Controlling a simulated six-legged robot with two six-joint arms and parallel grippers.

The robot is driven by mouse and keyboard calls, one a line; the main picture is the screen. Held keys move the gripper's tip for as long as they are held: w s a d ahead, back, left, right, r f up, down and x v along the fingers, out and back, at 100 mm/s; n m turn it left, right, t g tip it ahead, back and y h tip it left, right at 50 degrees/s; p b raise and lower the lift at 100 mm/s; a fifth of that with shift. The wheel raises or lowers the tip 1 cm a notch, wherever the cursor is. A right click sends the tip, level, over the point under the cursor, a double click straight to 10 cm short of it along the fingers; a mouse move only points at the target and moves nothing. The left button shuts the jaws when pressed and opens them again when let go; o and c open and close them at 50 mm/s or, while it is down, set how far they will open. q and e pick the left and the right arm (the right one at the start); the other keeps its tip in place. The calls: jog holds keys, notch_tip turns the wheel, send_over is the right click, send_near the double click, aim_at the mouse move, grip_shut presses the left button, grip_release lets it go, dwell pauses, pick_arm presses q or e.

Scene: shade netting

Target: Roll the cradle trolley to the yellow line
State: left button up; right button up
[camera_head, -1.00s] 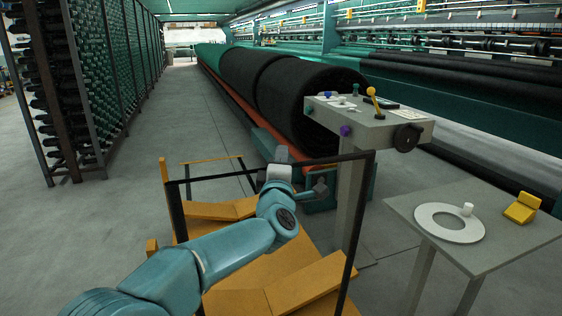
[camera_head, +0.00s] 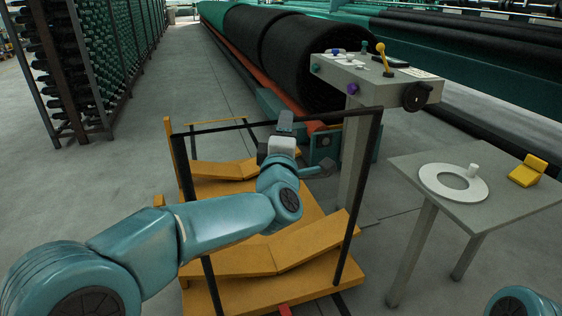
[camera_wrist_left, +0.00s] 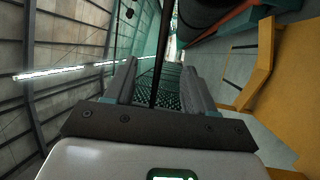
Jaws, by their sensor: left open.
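The cradle trolley (camera_head: 300,265) is a low orange-yellow platform with sloped cradle boards and a black upright frame at its near side. The frame's top bar (camera_head: 345,113) crosses behind my left wrist. My left gripper (camera_head: 286,122) is at this bar, pointing away from me. In the left wrist view its two fingers (camera_wrist_left: 158,85) are apart, with a thin dark bar (camera_wrist_left: 155,60) showing between them. I cannot tell whether they touch it. A thin yellow strip (camera_head: 215,127) shows beyond the trolley; whether it is the floor line is unclear. My right gripper is out of view.
A grey control stand (camera_head: 365,77) with a yellow lever is right of the trolley. A small grey table (camera_head: 460,218) holds a white ring (camera_head: 433,188) and yellow block (camera_head: 528,171). Large black netting rolls (camera_head: 295,55) lie beyond. Floor left of the trolley is clear.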

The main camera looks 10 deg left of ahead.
pick_arm(q)
jog(key=s+f, duration=0.2)
jog(key=s, duration=0.8)
jog(key=shift+d, duration=0.2)
